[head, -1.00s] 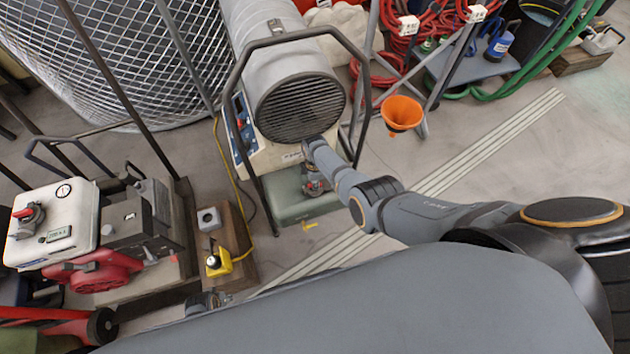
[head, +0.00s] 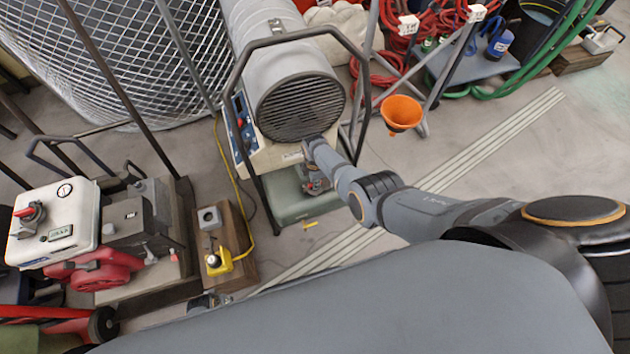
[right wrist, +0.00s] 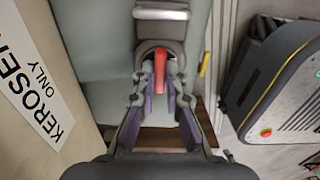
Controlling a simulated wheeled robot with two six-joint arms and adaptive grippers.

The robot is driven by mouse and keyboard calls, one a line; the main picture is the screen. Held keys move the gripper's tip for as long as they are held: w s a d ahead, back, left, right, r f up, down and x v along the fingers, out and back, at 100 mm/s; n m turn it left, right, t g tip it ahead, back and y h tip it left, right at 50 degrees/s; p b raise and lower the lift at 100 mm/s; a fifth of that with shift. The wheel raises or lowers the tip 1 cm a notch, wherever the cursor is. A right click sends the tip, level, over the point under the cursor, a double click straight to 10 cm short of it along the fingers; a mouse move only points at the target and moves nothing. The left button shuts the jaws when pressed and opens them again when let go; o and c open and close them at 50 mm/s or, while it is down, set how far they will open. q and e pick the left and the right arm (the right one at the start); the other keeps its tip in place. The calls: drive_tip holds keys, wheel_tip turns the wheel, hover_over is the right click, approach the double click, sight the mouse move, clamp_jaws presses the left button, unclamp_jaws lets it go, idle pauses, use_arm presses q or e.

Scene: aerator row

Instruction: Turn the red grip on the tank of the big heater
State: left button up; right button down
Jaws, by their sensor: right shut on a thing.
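The big heater (head: 300,100) is a grey barrel with a dark front grille inside a tubular frame. Its grey-green tank (head: 290,208) sits low under the grille and also shows in the right wrist view (right wrist: 100,55). The red grip (right wrist: 159,70) stands on a round fitting on the tank, lengthwise in the right wrist view. My right gripper (right wrist: 160,82) is shut on the red grip, one finger on each side. In the head view, my right gripper (head: 317,184) is over the tank and mostly hides the grip. My left gripper is not seen.
A "KEROSENE ONLY" label (right wrist: 32,75) is beside the tank. A white and red engine unit (head: 70,235) stands at left. A yellow switch box (head: 218,262) is on a wooden block. An orange funnel (head: 401,113) hangs right of the heater. Striped floor at right is clear.

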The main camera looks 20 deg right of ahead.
drive_tip(key=c, duration=1.4)
unclamp_jaws()
wheel_tip(320, 180, up, 12)
